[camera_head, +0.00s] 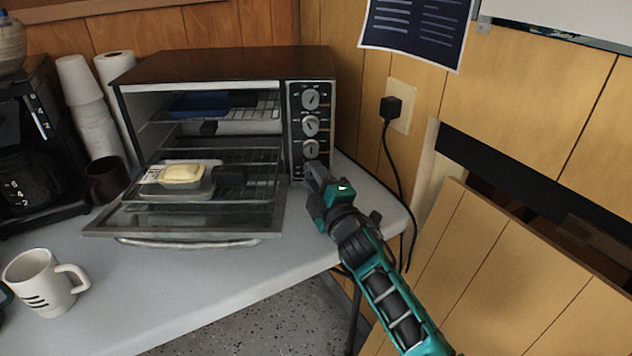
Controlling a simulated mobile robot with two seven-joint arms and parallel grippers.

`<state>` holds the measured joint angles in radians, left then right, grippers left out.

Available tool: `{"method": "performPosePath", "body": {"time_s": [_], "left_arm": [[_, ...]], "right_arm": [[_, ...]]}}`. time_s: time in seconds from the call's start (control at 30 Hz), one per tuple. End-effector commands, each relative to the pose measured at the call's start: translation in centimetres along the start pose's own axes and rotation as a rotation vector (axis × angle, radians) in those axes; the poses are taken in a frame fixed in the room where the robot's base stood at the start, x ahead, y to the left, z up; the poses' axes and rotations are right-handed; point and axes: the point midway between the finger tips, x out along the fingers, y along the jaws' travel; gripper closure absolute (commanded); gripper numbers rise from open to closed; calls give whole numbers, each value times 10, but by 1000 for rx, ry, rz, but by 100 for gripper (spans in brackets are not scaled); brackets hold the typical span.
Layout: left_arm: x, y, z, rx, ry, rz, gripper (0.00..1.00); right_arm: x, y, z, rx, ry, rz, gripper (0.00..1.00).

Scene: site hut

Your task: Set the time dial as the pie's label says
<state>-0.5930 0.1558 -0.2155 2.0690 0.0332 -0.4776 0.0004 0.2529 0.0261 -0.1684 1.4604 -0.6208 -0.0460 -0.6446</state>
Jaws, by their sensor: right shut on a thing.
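The toaster oven (220,65) stands on the counter with its glass door (190,218) folded down. Its control panel carries a column of round dials, with an upper dial (311,99), a middle dial (311,125) and a lower dial (310,148) in plain sight. My right gripper (313,172) is at the bottom of this panel, just under the lower visible dial. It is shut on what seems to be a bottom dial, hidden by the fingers. The pie (183,173) sits in a tray over the open door. A pale label (152,174) shows beside it, too small to read.
A coffee maker (30,150), stacked cups (82,85), a paper roll (114,66) and a dark mug (106,180) stand left of the oven. A white mug (42,282) is at the front left. A plug (391,107) and cord hang right.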

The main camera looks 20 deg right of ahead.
Motion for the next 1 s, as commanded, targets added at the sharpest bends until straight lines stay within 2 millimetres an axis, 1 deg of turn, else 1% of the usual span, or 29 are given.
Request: {"method": "performPosePath", "body": {"time_s": [0.37,0.4,0.6,0.63,0.67,1.0], "left_arm": [[0,0,1,-4,-1,-1,57],[0,0,1,-5,0,-1,57],[0,2,0,-11,1,-1,57],[0,2,0,-12,1,-1,57],[0,2,0,-12,1,-1,57],[-1,0,-1,-3,-1,0,57]], "right_arm": [[0,0,0,4,0,1,100],[0,0,0,4,0,1,66],[0,0,0,3,0,1,47],[0,0,0,3,0,1,44],[0,0,0,3,0,0,44],[0,0,0,-7,0,-7,44]]}}
